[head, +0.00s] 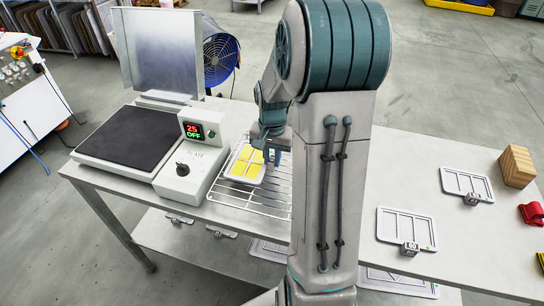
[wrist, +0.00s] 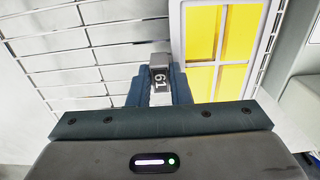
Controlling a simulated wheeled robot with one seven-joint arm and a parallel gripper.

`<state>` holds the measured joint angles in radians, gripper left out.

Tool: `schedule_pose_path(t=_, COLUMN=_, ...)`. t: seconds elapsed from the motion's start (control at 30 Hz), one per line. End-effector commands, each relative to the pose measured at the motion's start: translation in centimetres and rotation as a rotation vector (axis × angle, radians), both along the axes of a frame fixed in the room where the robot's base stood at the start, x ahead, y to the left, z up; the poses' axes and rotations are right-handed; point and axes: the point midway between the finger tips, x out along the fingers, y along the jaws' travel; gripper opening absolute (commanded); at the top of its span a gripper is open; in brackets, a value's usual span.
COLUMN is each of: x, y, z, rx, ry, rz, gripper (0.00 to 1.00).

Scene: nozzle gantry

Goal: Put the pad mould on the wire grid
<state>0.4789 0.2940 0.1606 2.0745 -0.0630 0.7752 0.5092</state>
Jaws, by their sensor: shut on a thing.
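The pad mould (head: 246,163) is a white frame with yellow-filled cells, over the far part of the wire grid (head: 228,193) in the head view. In the wrist view the mould (wrist: 220,45) is right of centre, with the grid's wires (wrist: 95,50) to its left. My gripper (head: 271,150) is at the mould's right side. In the wrist view my gripper (wrist: 160,82) is shut on the mould's grey tab, marked 61. The mould looks about level; I cannot tell whether it touches the wires. My arm hides the grid's right end.
A hot plate (head: 130,136) with a raised metal lid stands left of the grid; its control box (head: 190,172) reads 25 OFF. Right of my arm lie empty moulds (head: 405,228) (head: 467,184), a wooden block (head: 517,166) and a red object (head: 531,213).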

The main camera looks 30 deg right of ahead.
Motion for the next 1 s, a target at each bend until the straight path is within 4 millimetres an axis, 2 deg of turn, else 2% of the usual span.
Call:
schedule_pose_path(t=0.17, x=0.0, y=0.0, z=-0.3, rx=0.0, ry=-0.001, rz=0.0, gripper=0.0)
schedule_pose_path(t=0.2, x=0.0, y=0.0, z=-0.4, rx=0.001, ry=0.001, rz=0.0, gripper=0.21)
schedule_pose_path(t=0.27, x=0.0, y=0.0, z=-0.3, rx=0.001, ry=0.001, rz=0.0, gripper=0.37)
schedule_pose_path(t=0.3, x=0.0, y=0.0, z=-0.3, rx=0.001, ry=0.001, rz=0.0, gripper=0.4)
schedule_pose_path(t=0.67, x=0.0, y=0.0, z=0.3, rx=0.0, ry=0.0, rz=0.0, gripper=0.4)
schedule_pose_path(t=0.77, x=0.1, y=0.0, z=1.7, rx=-0.002, ry=-0.004, rz=0.0, gripper=0.4)
schedule_pose_path(t=1.0, x=0.1, y=0.0, z=6.9, rx=-0.001, ry=-0.004, rz=0.0, gripper=0.4)
